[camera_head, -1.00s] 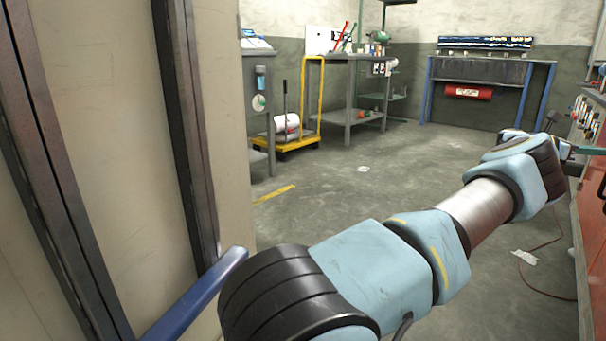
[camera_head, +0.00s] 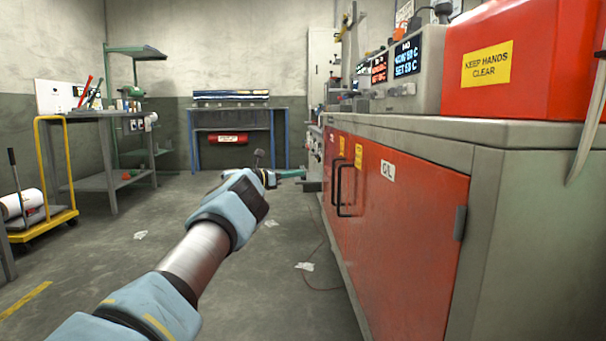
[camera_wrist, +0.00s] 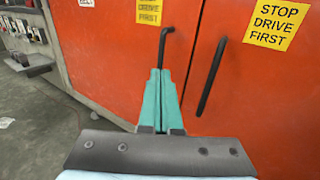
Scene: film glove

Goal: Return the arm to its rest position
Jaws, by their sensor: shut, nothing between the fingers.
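My arm stretches forward from the bottom left of the head view, with its pale blue links above the floor. My gripper (camera_head: 291,174) is at the far end, small in that view, beside the red cabinet front (camera_head: 398,232). In the wrist view, the teal fingers of my gripper (camera_wrist: 159,75) are together and empty. They point toward the red doors. The left black door handle (camera_wrist: 163,45) appears just beyond the fingertips; I cannot tell whether they touch. The right handle (camera_wrist: 211,76) is clear of the fingers.
The grey countertop (camera_head: 440,127) carries control boxes with displays (camera_head: 406,57) and a red housing (camera_head: 540,55). A yellow trolley (camera_head: 45,222) and a workbench (camera_head: 100,150) stand left. Floor (camera_head: 270,300) is open, with paper scraps and a thin red cable (camera_head: 325,288).

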